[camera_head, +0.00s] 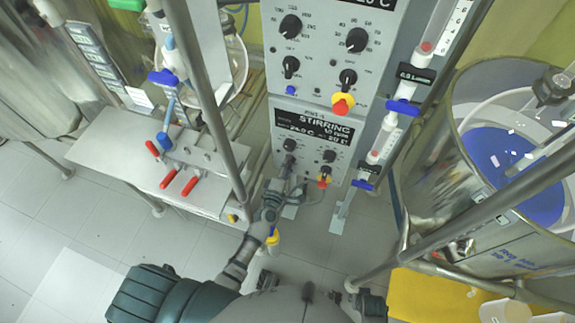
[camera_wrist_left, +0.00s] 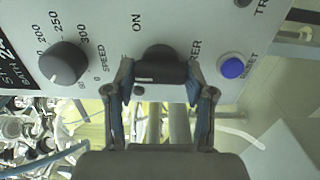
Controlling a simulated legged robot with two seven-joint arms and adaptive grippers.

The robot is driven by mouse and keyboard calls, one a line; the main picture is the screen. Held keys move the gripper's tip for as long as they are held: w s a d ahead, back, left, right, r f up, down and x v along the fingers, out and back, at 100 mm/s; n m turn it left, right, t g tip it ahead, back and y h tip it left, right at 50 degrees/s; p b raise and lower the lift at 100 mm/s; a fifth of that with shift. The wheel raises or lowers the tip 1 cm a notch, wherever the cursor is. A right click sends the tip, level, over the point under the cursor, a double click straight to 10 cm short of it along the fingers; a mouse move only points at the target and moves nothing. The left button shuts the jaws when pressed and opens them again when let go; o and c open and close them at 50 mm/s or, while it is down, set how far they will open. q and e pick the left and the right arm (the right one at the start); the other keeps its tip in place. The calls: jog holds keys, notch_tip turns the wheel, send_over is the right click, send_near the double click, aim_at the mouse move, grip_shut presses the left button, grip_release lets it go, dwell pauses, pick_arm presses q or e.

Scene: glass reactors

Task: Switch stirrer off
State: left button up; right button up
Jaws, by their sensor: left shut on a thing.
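The stirring panel (camera_head: 341,163) is the lower part of a grey control column, with a dark display (camera_head: 315,130) reading STIRRING. My left gripper (camera_head: 287,175) is at the panel's lower left in the head view. In the left wrist view, the two blue-padded fingers of this gripper (camera_wrist_left: 160,82) are shut on the black stirrer knob (camera_wrist_left: 161,62), one on each side. The word ON stands beside the knob. The fingers cover part of the knob's label. The black speed knob (camera_wrist_left: 63,62) is to its left, and the blue reset button (camera_wrist_left: 232,66) is to its right. My right gripper is not seen.
A red and yellow emergency button (camera_head: 324,178) is right of my left gripper. A metal post (camera_head: 205,95) is close on the left. A low white bench (camera_head: 125,150) with red-handled clamps stands left. A steel vessel (camera_head: 440,170) stands right.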

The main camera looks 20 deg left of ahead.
pick_arm(q)
jog(key=shift+a+f, duration=0.1)
jog(key=shift+f, duration=0.05)
jog(key=o, duration=1.1)
jog(key=shift+s, duration=0.1)
jog(key=shift+o, duration=0.3)
jog(key=s, duration=1.2)
jog(key=shift+a, duration=0.2)
